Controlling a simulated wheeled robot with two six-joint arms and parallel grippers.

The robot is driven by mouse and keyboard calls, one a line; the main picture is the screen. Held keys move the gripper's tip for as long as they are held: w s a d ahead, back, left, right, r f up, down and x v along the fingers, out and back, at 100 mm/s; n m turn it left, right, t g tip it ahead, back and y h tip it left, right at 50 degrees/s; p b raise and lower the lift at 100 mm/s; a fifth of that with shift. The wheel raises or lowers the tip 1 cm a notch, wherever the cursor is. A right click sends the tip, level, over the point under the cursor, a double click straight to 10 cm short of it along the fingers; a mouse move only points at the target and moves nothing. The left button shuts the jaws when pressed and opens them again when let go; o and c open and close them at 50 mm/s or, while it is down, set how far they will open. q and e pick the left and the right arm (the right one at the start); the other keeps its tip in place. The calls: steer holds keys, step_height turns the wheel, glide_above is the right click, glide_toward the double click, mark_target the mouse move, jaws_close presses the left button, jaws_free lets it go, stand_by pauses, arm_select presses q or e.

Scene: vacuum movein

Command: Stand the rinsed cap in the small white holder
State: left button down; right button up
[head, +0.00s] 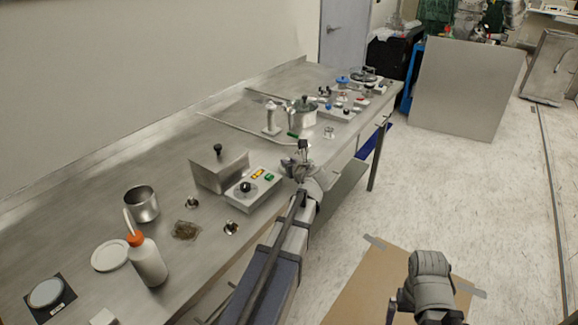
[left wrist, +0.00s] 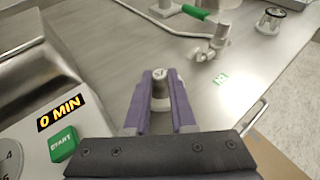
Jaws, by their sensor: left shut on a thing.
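My left gripper (head: 301,158) reaches over the steel bench beside the control box. In the left wrist view its two purple fingers (left wrist: 160,100) are shut on a small grey cylindrical piece (left wrist: 160,88), which looks like the cap. Its lower part is hidden between the fingers. A small white block (head: 103,317) at the bottom left of the head view may be the holder; its top is cut off from clear view and I cannot tell for sure. My right gripper does not show; only a grey part of my right arm is visible.
The control box (head: 253,190) with a green button stands left of my left gripper. A pot (head: 303,112) with a green handle stands behind it. A squeeze bottle (head: 147,258), steel cup (head: 142,204) and white dish (head: 110,255) stand at the near left. Bench (head: 190,160) is partly clear.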

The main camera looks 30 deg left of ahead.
arm_select(q)
steer(key=shift+f, duration=0.15)
steer(key=c, duration=0.8)
jaws_free()
steer(key=shift+o, duration=0.2)
steer(key=shift+r, duration=0.35)
steer(key=p+v, duration=0.4)
steer(key=v, duration=0.7)
steer(key=shift+s+d+p, duration=0.3)
steer(key=shift+d, duration=0.1)
